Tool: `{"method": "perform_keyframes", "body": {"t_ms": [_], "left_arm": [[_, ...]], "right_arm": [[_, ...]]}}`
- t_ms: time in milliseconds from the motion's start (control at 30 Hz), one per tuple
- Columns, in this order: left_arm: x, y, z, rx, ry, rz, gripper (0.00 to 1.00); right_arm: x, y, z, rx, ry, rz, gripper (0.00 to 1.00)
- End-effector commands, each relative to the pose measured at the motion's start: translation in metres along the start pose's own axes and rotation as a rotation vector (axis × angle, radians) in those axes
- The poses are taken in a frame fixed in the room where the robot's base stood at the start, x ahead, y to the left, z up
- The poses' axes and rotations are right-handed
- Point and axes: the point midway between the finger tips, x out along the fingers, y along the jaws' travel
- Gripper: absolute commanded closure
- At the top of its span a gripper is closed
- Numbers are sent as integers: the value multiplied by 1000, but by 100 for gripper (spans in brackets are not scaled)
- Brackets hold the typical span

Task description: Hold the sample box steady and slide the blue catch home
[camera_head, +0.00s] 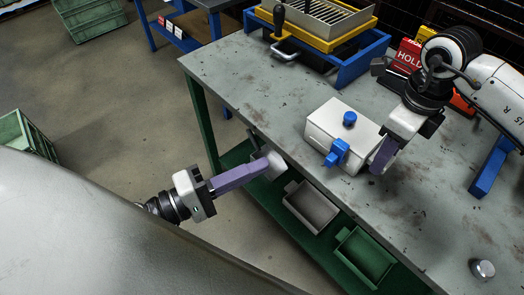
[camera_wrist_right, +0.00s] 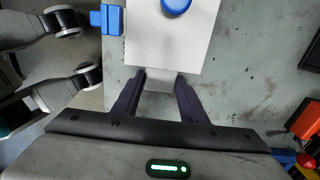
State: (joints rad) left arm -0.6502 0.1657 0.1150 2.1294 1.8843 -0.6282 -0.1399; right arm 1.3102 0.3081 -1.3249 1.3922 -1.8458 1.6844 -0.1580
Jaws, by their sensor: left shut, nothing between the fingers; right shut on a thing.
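The white sample box (camera_head: 325,119) sits on the grey workbench with a blue knob (camera_head: 350,118) on its lid. The blue catch (camera_head: 337,152) is on the box's side facing the bench's front edge; it also shows in the right wrist view (camera_wrist_right: 106,18). I cannot tell how far along its travel the catch sits. My right gripper (camera_head: 378,157) is at the box's right end, shut on a pale grey tab (camera_wrist_right: 157,82) that sticks out from the box. My left gripper (camera_head: 264,165) is shut and empty, out past the bench's front edge, apart from the catch.
The workbench (camera_head: 245,70) is clear left of the box. A blue and yellow tray stack (camera_head: 335,45) stands at the back, and a red sign (camera_head: 408,54) behind my right arm. A grey bin (camera_head: 311,207) and green bin (camera_head: 364,257) sit on the lower shelf. A metal knob (camera_head: 483,269) lies front right.

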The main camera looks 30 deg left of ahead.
Motion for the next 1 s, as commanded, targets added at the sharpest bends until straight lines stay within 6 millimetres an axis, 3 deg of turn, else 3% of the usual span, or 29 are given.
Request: {"method": "perform_keyframes", "body": {"t_ms": [33,133,167,533,1000], "left_arm": [[0,0,0,0,0,0,100],[0,0,0,0,0,0,100],[0,0,0,0,0,0,100],[0,0,0,0,1,0,100],[0,0,0,0,0,0,100]], "right_arm": [[-1,0,0,0,-2,-1,58],[-1,0,0,0,-2,-1,41],[-1,0,0,0,-1,-1,40],[-8,-1,0,0,-2,-2,40],[-98,0,1,0,-3,-3,40]]}}
